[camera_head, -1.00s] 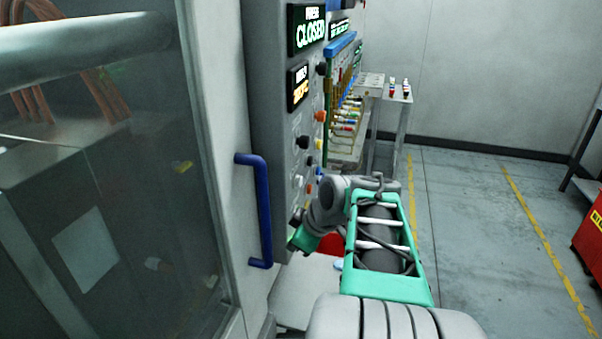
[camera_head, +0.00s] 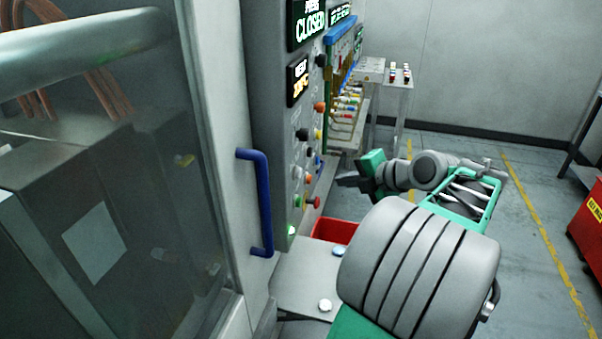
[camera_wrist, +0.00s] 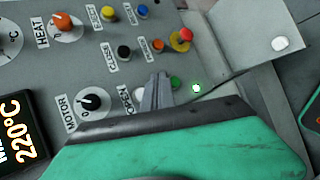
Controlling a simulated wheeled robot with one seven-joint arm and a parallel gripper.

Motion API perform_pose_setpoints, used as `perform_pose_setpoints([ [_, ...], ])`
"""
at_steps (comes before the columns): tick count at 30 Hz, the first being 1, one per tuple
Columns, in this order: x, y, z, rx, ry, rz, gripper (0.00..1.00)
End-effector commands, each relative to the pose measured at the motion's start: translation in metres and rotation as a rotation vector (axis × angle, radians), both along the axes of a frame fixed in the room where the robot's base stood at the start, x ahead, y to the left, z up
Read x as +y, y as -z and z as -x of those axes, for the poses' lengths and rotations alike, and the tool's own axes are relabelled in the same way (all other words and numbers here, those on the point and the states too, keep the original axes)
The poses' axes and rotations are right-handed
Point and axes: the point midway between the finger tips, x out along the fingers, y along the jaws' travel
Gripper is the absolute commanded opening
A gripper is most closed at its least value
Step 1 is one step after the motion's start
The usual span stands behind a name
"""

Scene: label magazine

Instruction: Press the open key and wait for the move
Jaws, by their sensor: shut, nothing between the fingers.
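The control panel (camera_head: 275,120) carries coloured keys and knobs. In the wrist view the OPEN label (camera_wrist: 126,98) stands beside a pale key (camera_wrist: 140,96), partly hidden behind my fingers. A pale key (camera_head: 297,172) also shows on the panel in the head view. My gripper (camera_head: 341,180) is shut and empty, right of the panel with a gap between them. In the wrist view the gripper (camera_wrist: 158,79) overlaps the area between the OPEN label and a green button (camera_wrist: 175,82). The press display (camera_head: 310,26) reads CLOSED in green.
A green lamp (camera_wrist: 197,88) is lit. A red button (camera_wrist: 182,38), a black CLOSE key (camera_wrist: 124,53) and the motor knob (camera_wrist: 92,102) are close by. A blue door handle (camera_head: 262,205) sticks out left of the panel. A red bin (camera_head: 334,230) is below the gripper.

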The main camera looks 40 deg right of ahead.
Motion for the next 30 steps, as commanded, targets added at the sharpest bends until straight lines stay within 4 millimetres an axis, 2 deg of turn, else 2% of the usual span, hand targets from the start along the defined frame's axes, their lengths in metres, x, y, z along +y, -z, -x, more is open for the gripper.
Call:
perform_pose_setpoints([
  [8,0.028,-0.002,-0.034,0.0,-0.003,-0.001,0.0],
  [10,0.033,0.005,-0.041,0.0,-0.003,0.001,0.0],
  [13,0.038,0.004,-0.049,0.0,-0.002,0.001,0.0],
  [18,0.043,0.001,-0.055,0.0,0.0,0.0,0.0],
  [30,0.043,0.0,-0.055,0.0,0.001,-0.001,0.0],
])
